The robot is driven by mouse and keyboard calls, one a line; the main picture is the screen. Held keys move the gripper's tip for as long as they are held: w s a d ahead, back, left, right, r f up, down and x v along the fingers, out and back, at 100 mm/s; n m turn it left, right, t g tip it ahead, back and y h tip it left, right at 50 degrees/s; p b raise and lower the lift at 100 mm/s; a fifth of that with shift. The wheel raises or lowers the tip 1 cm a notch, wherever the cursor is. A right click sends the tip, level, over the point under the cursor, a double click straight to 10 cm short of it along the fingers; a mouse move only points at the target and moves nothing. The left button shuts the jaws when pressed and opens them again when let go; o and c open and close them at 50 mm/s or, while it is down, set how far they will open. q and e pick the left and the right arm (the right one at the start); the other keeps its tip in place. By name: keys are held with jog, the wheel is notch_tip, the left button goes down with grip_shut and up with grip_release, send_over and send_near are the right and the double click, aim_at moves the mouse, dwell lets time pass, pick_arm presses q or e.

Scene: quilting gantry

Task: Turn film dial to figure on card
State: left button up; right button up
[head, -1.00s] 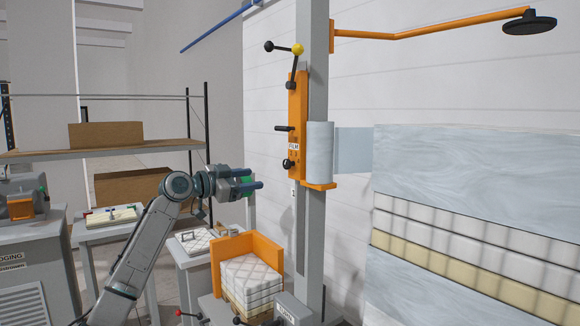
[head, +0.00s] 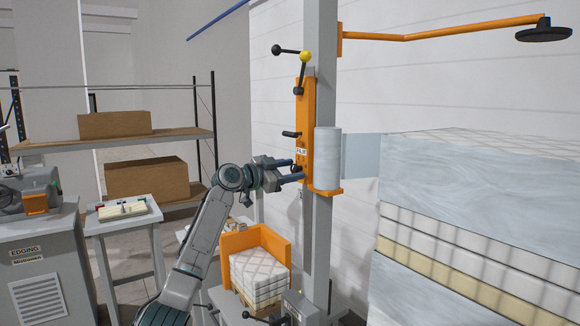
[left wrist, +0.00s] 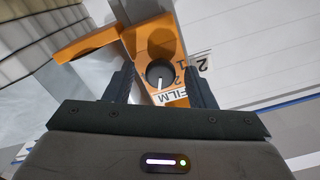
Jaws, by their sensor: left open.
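The film dial (left wrist: 160,73) is a dark round knob with a white pointer line, set in an orange bracket. The FILM label (left wrist: 173,99) is beside it, and it also shows in the head view (head: 301,151). My left gripper (head: 298,172) is open at the bracket. In the left wrist view its fingers stand on either side of the dial; contact cannot be told. My right gripper is not in view.
The orange film carriage (head: 305,110) rides on a grey column (head: 319,240), with a film roll (head: 327,158) at its right. A wrapped mattress stack (head: 440,180) stands at the right. Below my arm is an orange-walled stand (head: 240,243) with small quilted pads (head: 258,270).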

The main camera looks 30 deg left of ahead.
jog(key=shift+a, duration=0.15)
pick_arm(q)
jog(key=shift+a, duration=0.1)
jog(key=c, duration=0.9)
jog(key=shift+c, duration=0.3)
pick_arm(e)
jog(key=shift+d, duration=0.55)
